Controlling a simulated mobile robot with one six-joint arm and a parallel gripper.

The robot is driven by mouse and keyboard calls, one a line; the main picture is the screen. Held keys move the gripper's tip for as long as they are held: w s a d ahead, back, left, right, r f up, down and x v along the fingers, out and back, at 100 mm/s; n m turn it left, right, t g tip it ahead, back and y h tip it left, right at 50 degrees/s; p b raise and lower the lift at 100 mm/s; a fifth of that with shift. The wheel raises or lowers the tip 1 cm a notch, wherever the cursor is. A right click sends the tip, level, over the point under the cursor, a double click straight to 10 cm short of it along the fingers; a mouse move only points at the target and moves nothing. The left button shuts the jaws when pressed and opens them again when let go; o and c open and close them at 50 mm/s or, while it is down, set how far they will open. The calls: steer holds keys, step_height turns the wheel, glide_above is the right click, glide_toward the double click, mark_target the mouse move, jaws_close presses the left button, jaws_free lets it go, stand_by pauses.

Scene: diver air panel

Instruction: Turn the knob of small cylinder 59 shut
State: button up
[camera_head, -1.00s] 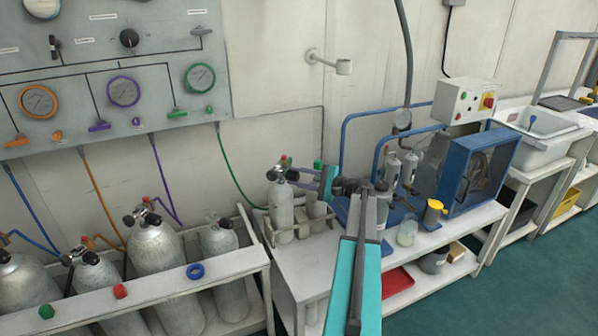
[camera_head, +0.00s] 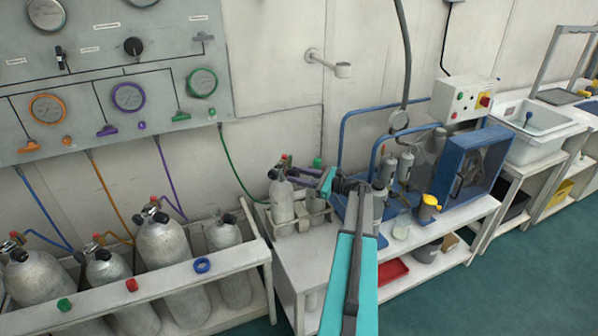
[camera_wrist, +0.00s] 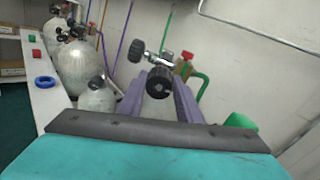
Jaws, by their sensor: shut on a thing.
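Two small grey cylinders stand in a rack on the white bench in the head view, the left one (camera_head: 282,203) and the right one (camera_head: 315,207), partly hidden by my arm. No number is readable, so I cannot tell which is 59. My gripper (camera_head: 294,175) reaches the valve on top of the left cylinder. In the wrist view, my gripper's purple fingers (camera_wrist: 158,96) are shut on a round black knob (camera_wrist: 158,82), one on each side. The valve has another black knob (camera_wrist: 137,51) and a red-tipped part (camera_wrist: 187,55).
Large cylinders (camera_head: 167,245) stand in a white rack at left, with a blue ring (camera_head: 202,265) on its rail. The gauge panel (camera_head: 110,75) hangs above. Right of my arm are grey canisters (camera_head: 404,168), a yellow-topped container (camera_head: 428,208) and a blue housing (camera_head: 468,170).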

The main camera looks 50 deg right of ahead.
steer(key=shift+f+m, duration=0.1)
steer(key=shift+m, duration=0.3)
steer(key=o, duration=1.1)
steer(key=shift+c, duration=0.2)
steer(key=shift+s, duration=0.1)
steer(key=b+v, duration=0.2)
steer(key=v, duration=0.9)
steer(key=shift+s+d, duration=0.15)
steer(key=shift+s, duration=0.2)
